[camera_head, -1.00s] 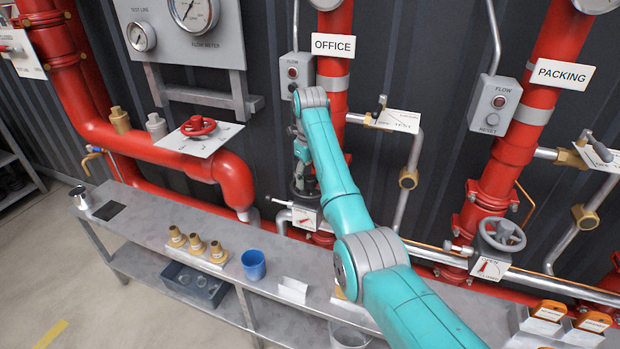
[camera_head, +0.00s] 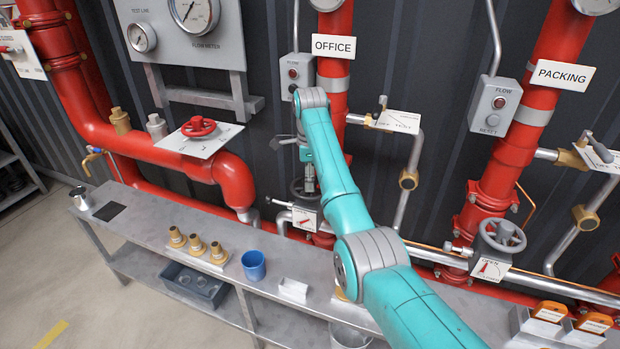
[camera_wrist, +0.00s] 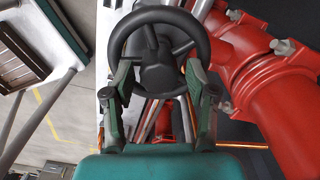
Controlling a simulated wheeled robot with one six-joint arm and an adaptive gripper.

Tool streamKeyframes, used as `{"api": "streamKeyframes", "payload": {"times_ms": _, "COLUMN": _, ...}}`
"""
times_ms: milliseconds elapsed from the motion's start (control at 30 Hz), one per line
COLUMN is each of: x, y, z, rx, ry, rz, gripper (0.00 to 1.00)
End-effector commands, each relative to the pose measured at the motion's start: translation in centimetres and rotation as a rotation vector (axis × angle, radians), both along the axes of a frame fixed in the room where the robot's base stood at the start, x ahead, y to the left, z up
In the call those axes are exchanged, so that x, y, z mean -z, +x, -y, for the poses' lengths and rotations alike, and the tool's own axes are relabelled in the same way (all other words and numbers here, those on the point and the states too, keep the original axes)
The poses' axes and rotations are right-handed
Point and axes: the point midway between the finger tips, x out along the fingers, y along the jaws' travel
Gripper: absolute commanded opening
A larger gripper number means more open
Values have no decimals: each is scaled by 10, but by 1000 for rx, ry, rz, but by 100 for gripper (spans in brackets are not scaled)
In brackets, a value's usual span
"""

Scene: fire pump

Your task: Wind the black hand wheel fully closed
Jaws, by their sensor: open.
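The black hand wheel (camera_wrist: 157,12) fills the top middle of the wrist view, with its spokes and hub in sight. In the head view the black hand wheel (camera_head: 298,191) shows as a dark rim under the OFFICE pipe, partly hidden by my arm and gripper. My gripper (camera_wrist: 159,72) is open in the wrist view. Its two fingers reach to the lower rim, one on each side of the hub. I cannot tell whether the fingertips touch the wheel. A white indicator plate (camera_head: 305,218) with a red pointer sits below the wheel.
A grey hand wheel (camera_head: 502,235) stands on the PACKING pipe at right. A red hand wheel (camera_head: 199,127) is at left. The bench (camera_head: 150,235) below holds brass fittings (camera_head: 196,245) and a blue cup (camera_head: 254,265). Red pipework (camera_wrist: 260,75) lies close right of my gripper.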

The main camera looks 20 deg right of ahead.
Motion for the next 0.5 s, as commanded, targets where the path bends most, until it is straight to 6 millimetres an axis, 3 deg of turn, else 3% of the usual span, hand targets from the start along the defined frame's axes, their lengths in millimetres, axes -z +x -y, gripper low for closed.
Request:
{"api": "streamKeyframes", "payload": {"times_ms": 300, "x": 0, "y": 0, "z": 0, "rx": -348, "ry": 0, "rz": 0, "gripper": 57}}
{"api": "streamKeyframes", "payload": {"times_ms": 500, "x": 0, "y": 0, "z": 0, "rx": -446, "ry": 0, "rz": 0, "gripper": 57}}
